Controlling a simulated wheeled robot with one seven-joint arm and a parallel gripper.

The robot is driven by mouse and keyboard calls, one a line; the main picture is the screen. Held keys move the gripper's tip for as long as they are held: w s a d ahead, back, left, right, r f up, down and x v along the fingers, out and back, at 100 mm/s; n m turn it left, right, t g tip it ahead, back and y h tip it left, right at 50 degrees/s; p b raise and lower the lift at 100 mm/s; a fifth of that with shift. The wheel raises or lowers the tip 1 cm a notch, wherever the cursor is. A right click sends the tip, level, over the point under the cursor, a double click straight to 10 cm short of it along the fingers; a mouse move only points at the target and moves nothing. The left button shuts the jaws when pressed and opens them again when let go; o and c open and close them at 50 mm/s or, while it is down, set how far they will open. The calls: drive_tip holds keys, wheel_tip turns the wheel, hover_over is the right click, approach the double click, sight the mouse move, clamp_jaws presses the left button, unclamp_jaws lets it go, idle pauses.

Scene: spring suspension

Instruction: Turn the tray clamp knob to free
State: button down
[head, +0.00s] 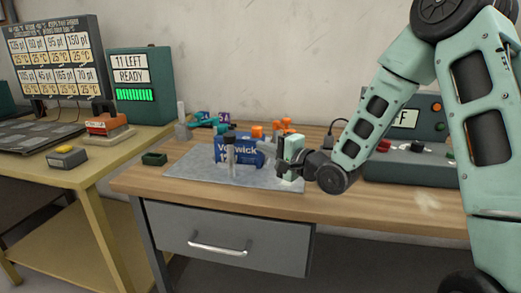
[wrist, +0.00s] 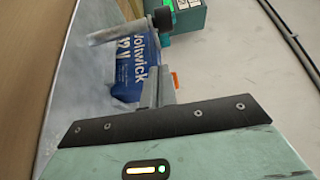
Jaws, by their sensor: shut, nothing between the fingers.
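A blue Voltwick battery (head: 240,153) stands on a grey metal sheet (head: 195,172) on the wooden bench; it also shows in the wrist view (wrist: 122,62). A grey upright post (head: 231,160) with a black top (head: 230,137) stands in front of the battery. It looks like the tray clamp knob, but I cannot read any marking on it. In the wrist view the post (wrist: 115,33) and its black end (wrist: 162,18) lie beyond my fingertips. My gripper (head: 279,167) is shut and empty, just right of the battery. Its fingers (wrist: 158,88) are apart from the post.
Orange-capped items (head: 257,131) and teal blocks (head: 203,118) stand behind the battery. A control box (head: 430,125) with knobs stands at the right. The bench front (head: 210,196) is clear.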

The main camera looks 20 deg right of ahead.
sight(230, 136)
drive_tip(key=x, duration=0.8)
drive_tip(key=shift+w, duration=0.1)
